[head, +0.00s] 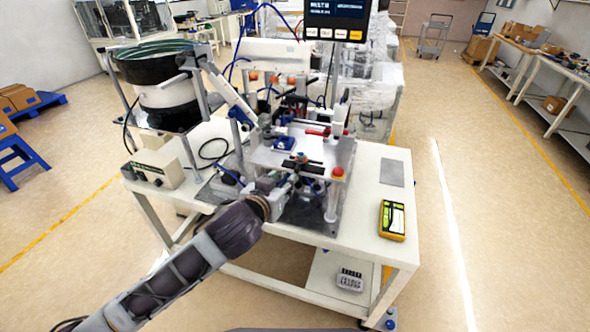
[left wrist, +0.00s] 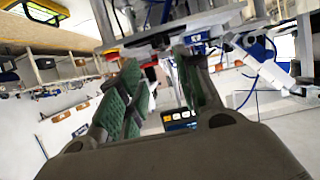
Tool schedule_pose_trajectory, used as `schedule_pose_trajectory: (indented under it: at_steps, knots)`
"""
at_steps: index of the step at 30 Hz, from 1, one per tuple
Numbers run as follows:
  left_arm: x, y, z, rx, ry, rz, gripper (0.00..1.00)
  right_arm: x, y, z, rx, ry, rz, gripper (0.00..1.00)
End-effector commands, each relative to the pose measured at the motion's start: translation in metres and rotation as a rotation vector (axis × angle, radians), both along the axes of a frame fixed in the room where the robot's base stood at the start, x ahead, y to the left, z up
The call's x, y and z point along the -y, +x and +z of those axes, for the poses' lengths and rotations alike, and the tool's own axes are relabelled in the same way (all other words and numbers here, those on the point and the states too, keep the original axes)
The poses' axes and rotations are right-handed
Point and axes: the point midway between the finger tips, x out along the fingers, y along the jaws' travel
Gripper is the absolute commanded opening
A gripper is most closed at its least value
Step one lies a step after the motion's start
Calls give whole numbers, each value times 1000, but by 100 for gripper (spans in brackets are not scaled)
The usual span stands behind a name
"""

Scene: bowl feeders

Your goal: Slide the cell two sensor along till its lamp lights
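The assembly station (head: 300,150) stands on the white table, with a metal plate, a blue block (head: 284,143) and small fixtures on top. My left gripper (head: 300,181) is at the near edge of that plate, beside small dark and blue parts. In the left wrist view its green-padded fingers (left wrist: 158,75) are apart, with no object clearly held between them. I cannot make out which small part is the cell two sensor, nor its lamp; the gripper and fixtures crowd that area. My right gripper is not in view.
A red button (head: 338,172) sits at the plate's right corner, close to the gripper. A bowl feeder (head: 160,75) stands at the left, and a control box (head: 153,168) below it. A yellow meter (head: 392,220) lies on the table's right side. A display (head: 337,18) hangs above.

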Motion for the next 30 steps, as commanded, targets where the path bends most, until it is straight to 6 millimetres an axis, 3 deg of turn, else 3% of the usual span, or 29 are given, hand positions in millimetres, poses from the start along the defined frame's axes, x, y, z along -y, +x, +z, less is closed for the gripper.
schedule_pose_trajectory:
  at_steps: [13, 30]
  knots:
    - [3, 10, -4, -1, 1, 1, 35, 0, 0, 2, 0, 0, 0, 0]
    - [18, 57, -24, 0, 0, 1, 35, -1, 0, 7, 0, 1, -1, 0]
